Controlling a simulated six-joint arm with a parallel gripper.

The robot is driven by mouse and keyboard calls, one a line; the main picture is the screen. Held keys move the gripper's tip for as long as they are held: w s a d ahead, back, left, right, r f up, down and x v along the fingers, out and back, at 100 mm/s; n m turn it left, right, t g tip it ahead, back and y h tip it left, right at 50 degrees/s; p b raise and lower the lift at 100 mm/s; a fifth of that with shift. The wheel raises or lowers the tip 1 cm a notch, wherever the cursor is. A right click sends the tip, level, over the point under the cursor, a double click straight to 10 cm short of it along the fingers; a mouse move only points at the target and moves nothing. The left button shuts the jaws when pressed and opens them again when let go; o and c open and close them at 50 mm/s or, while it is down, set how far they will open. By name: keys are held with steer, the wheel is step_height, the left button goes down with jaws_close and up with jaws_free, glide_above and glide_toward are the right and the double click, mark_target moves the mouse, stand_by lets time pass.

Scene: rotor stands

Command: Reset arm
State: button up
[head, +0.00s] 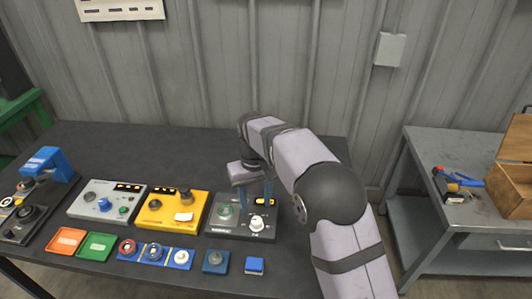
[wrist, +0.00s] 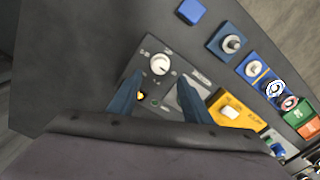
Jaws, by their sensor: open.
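My arm reaches over the dark table from the right in the head view. My gripper (head: 254,186) points down above the dark grey panel box (head: 237,233) at the right of the row, with its two blue fingers apart and nothing between them. This box bears a white knob (head: 257,223), a green round part (head: 226,212) and a small yellow display. In the wrist view my gripper (wrist: 158,98) spreads over the same box, with the white knob (wrist: 160,64) beyond the fingertips. I cannot tell whether the fingertips touch the box.
A yellow box (head: 171,209), a light grey box (head: 106,202) and a blue-topped device (head: 46,163) stand to the left. Red (head: 67,240) and green (head: 97,246) trays and small blue blocks (head: 255,265) line the front. The back of the table is clear. A grey wall stands behind.

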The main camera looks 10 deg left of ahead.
steer(key=s+d+m, duration=0.2)
steer(key=s+d, duration=0.3)
steer(key=d, duration=0.3)
steer(key=s+d+m, duration=0.1)
steer(key=s+d, duration=0.3)
steer(key=d, duration=0.4)
steer(key=s+d+f+m, duration=0.1)
steer(key=s+d, duration=0.3)
steer(key=s, duration=0.3)
steer(key=s+d+f+m, duration=0.1)
steer(key=s+d+f, duration=0.1)
steer(key=s+d, duration=0.2)
steer(key=s, duration=0.3)
steer(key=shift+s, duration=0.3)
